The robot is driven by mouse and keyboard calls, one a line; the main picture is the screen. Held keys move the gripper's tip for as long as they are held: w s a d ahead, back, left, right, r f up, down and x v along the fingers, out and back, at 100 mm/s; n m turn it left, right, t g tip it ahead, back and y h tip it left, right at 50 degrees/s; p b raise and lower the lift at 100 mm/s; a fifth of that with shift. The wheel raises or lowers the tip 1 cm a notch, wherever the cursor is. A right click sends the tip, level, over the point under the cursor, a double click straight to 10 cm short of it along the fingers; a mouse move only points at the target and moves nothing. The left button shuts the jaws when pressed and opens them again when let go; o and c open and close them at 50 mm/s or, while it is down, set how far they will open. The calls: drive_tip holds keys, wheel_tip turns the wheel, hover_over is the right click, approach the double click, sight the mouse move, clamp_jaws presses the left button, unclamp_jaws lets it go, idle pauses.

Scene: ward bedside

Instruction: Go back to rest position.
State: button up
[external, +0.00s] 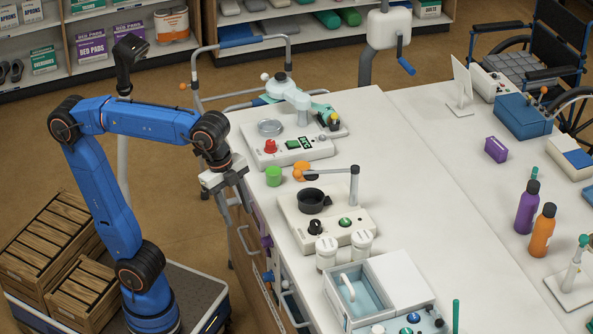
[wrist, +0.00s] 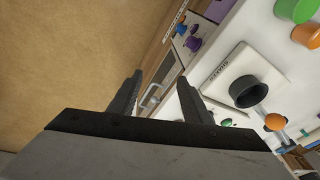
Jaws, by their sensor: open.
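My gripper (external: 236,208) hangs at the end of my blue arm, pointing down just off the left edge of the white counter (external: 415,200). In the wrist view my gripper (wrist: 160,93) has its two dark fingers apart, with nothing between them. Behind the fingers the wrist view shows the counter's side with a drawer handle (wrist: 152,97) and the brown floor (wrist: 70,60). My arm is bent, with its elbow raised and its forearm reaching right toward the counter.
Near my gripper on the counter are a device with a black cup (external: 311,201), a green cup (external: 273,176) and an orange item (external: 302,170). A walker frame (external: 240,70) stands behind. Wooden crates (external: 50,235) sit at left. Open floor (external: 185,170) lies left of the counter.

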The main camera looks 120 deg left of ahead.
drive_tip(key=s+d+f+n+t, duration=0.1)
drive_tip(key=s+f+n, duration=0.1)
drive_tip(key=s+f, duration=0.6)
drive_tip(key=s+d+f+n+t, duration=0.1)
drive_tip(key=s+d+f+n, duration=0.1)
drive_tip(key=s+f, duration=0.5)
wheel_tip(320, 180, down, 6)
drive_tip(key=shift+s+f+n, duration=0.15)
drive_tip(key=shift+s+n, duration=0.2)
drive_tip(key=shift+n, duration=0.15)
